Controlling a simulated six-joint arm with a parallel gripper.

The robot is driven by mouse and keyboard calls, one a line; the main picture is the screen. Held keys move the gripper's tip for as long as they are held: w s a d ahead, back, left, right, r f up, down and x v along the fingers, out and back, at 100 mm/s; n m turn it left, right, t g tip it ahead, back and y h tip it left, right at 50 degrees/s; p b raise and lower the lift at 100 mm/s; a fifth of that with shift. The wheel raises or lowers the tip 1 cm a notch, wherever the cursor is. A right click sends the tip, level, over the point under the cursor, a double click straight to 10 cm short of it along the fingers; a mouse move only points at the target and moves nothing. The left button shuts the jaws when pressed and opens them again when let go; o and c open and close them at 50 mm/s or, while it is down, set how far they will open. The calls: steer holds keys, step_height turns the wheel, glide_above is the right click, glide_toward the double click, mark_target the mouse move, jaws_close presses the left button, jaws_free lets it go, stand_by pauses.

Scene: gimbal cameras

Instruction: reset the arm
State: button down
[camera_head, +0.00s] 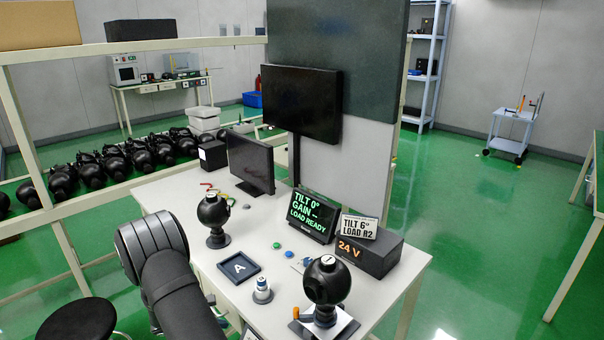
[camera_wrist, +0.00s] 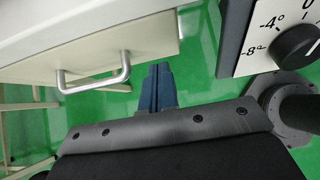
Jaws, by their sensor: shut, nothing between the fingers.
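My gripper (camera_wrist: 158,76) shows in the wrist view with its two blue-grey fingers together and nothing between them. It hangs over the green floor, beside a white drawer front with a metal handle (camera_wrist: 95,78) and apart from it. In the head view my dark arm rises at the lower left, beside the white table (camera_head: 165,192); the gripper itself is hidden there. A dark ball-shaped camera (camera_head: 213,212) stands on the table near the arm. A second one (camera_head: 327,280) stands on a white plate at the front right.
A dial panel (camera_wrist: 262,40) marked -4° and -8° is at the wrist view's upper right. On the table are a tray marked A (camera_head: 239,268), a small white-topped cylinder (camera_head: 262,291), a green-lettered display (camera_head: 312,215), a 24 V box (camera_head: 371,254) and a monitor (camera_head: 250,163).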

mark_target(228, 298)
steer(key=shift+w+d+r, duration=0.1)
steer(key=shift+w+d, duration=0.9)
steer(key=c, duration=0.8)
jaws_free()
steer(key=o, duration=0.8)
steer(key=r, duration=0.2)
steer(key=shift+w+a+r, duration=0.3)
steer(key=shift+a, duration=0.05)
steer(key=shift+c, duration=0.2)
steer(key=shift+o, duration=0.2)
steer(key=shift+m, duration=0.5)
steer(key=r, duration=0.3)
steer(key=a+r, duration=0.1)
steer(key=r, duration=0.1)
steer(key=shift+w+r, duration=0.3)
steer(key=s+d+r+m+g+y, duration=0.1)
steer(key=s+d+r+m+g, duration=0.2)
steer(key=s+d+r+m, duration=0.45)
steer(key=s+d+r+m+g+y, duration=0.25)
steer(key=s+d+r+m, duration=0.25)
steer(key=d+r, duration=0.6)
steer(key=s+d+r+m+y, duration=0.25)
steer(key=s+r+m, duration=0.25)
steer(key=s, duration=0.5)
step_height(228, 298, down, 9)
steer(key=shift+w+a+g, duration=0.15)
steer(key=shift+a+g, duration=0.2)
steer(key=shift+g, duration=0.1)
